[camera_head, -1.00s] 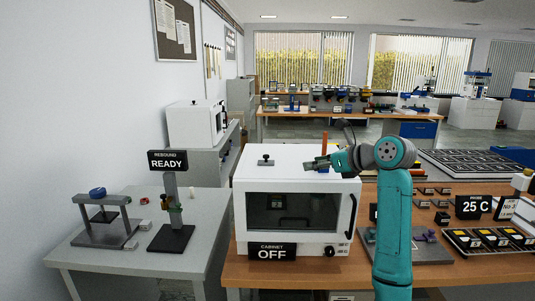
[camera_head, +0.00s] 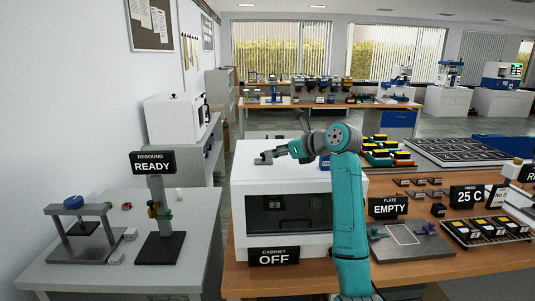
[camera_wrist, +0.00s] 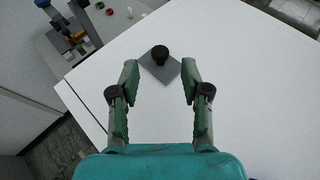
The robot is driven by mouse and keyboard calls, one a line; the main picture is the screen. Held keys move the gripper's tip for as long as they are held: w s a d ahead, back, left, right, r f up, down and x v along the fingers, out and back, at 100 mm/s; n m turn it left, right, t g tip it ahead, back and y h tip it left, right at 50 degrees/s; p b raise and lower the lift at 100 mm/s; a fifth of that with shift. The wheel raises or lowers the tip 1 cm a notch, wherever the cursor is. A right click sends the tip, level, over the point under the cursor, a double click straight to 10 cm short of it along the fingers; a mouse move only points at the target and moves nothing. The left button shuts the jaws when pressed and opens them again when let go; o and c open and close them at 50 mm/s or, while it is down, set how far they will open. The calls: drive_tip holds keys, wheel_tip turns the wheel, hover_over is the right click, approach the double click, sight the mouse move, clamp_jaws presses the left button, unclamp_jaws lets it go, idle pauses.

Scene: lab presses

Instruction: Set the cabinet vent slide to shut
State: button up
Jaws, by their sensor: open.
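The white cabinet (camera_head: 300,165) stands on the wooden bench with a dark window in front and a sign reading "CABINET OFF" (camera_head: 273,256). On its top is the vent slide, a grey plate (camera_wrist: 153,69) with a black knob (camera_wrist: 160,54). In the wrist view my gripper (camera_wrist: 160,77) is open and empty. The knob lies ahead of the fingertips, roughly centred between them, and the fingers appear apart from it.
A grey table at left holds a press stand (camera_head: 80,235) and a stand with a "REBOUND READY" sign (camera_head: 153,162). Right of the cabinet are a "PLATE EMPTY" sign (camera_head: 389,207) and a "25 C" display (camera_head: 467,196). The rest of the cabinet top is clear.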

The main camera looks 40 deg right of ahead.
sight(268, 162)
drive_tip(key=shift+x, duration=2.05)
clamp_jaws()
